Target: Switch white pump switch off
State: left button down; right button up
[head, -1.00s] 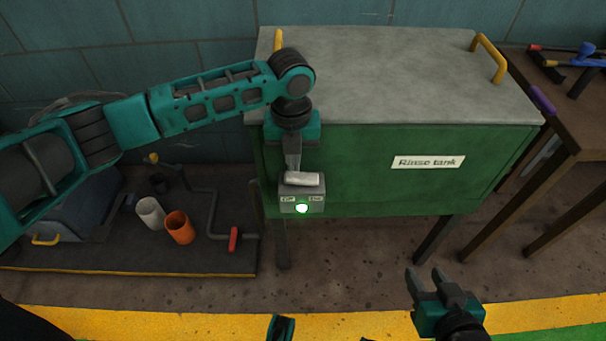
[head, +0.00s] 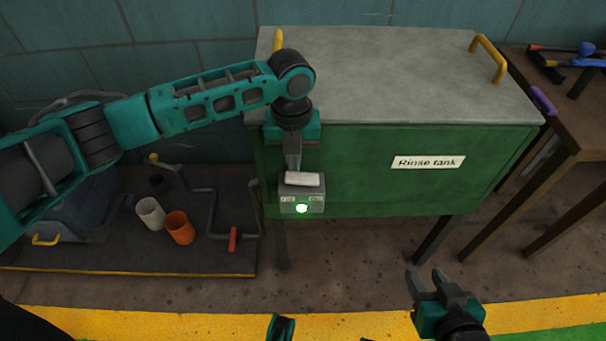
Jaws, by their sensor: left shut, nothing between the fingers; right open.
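The white pump switch (head: 303,179) is a white rocker or lever on top of a small grey box (head: 302,198) at the front left of the green rinse tank. The box carries two small labels, too small to read surely, and a lit green lamp (head: 301,208). My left gripper (head: 293,166) is shut and empty, pointing down directly behind the white switch. Its fingertips are partly hidden by the switch, so I cannot tell whether they touch it. My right gripper (head: 428,276) is open and empty, low in front of the tank.
The green rinse tank (head: 360,185) has a grey lid (head: 390,75) with yellow handles. On the left, a dark platform (head: 120,258) holds a white cup (head: 150,212), an orange cup (head: 179,227) and pipes with a red handle (head: 232,239). A wooden bench (head: 567,125) with tools stands right.

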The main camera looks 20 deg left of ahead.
aim_at(294, 176)
pick_arm(q)
jog(key=shift+f+b, duration=0.5)
jog(key=shift+f, duration=1.05)
dwell(0.9)
jog(key=shift+r, duration=0.1)
notch_tip(294, 176, up, 6)
jog(key=p, duration=0.7)
jog(key=shift+r+p, duration=0.5)
jog(key=shift+p, duration=0.15)
jog(key=shift+d+f, duration=0.1)
